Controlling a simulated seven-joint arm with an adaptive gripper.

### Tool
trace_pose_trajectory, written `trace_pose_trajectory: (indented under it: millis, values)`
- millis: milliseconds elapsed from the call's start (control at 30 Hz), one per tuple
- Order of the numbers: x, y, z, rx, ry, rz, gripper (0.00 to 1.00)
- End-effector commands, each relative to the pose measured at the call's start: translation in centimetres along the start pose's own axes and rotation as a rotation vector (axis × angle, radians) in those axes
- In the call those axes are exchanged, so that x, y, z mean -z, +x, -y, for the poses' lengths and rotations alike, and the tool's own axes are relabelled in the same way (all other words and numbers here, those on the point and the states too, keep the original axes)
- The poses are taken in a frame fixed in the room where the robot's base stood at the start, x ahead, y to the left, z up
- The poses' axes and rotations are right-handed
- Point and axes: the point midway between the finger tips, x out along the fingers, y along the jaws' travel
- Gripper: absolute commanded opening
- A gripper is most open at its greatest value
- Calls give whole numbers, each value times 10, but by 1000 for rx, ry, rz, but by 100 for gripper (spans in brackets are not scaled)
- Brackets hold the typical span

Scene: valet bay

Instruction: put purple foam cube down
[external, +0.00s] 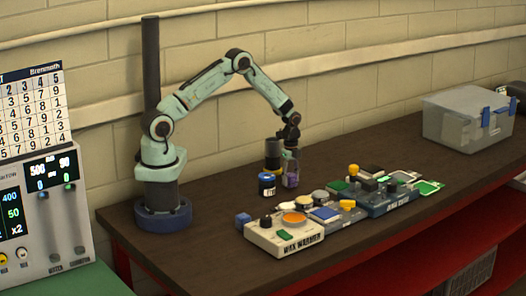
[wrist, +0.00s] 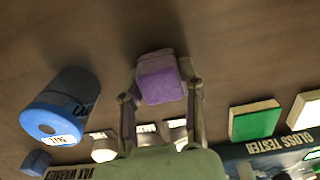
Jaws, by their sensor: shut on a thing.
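The purple foam cube (wrist: 162,82) is between the two fingers of my gripper (wrist: 163,92) in the wrist view. The gripper is shut on it, with a finger on either side. In the external view my gripper (external: 291,165) points down at the bench, behind the wax warmer and to the right of the blue-lidded jar. The cube is small and hard to make out there. Brown bench top (wrist: 225,40) shows around the cube in the wrist view. I cannot tell whether the cube touches the bench.
The blue-lidded jar (external: 266,185) and a taller dark bottle (external: 273,155) stand close to my gripper. The wax warmer (external: 285,236), a small blue cube (external: 243,220) and the gloss tester (wrist: 270,148) are nearby. A clear bin (external: 465,120) stands far right. Bench beyond the cube is bare.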

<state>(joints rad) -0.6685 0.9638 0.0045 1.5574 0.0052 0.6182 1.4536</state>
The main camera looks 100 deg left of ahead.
Motion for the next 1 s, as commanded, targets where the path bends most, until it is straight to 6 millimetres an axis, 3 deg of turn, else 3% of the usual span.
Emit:
trace_pose_trajectory:
  millis: [200,233,300,667,767,1000]
  values:
    - [0,3,0,-2,1,0,17]
    - [0,3,0,-1,1,0,45]
    - [0,3,0,-1,1,0,62]
    - [0,-2,0,1,0,0,62]
    - [0,-15,1,2,1,0,62]
    - [0,-71,1,5,0,-1,62]
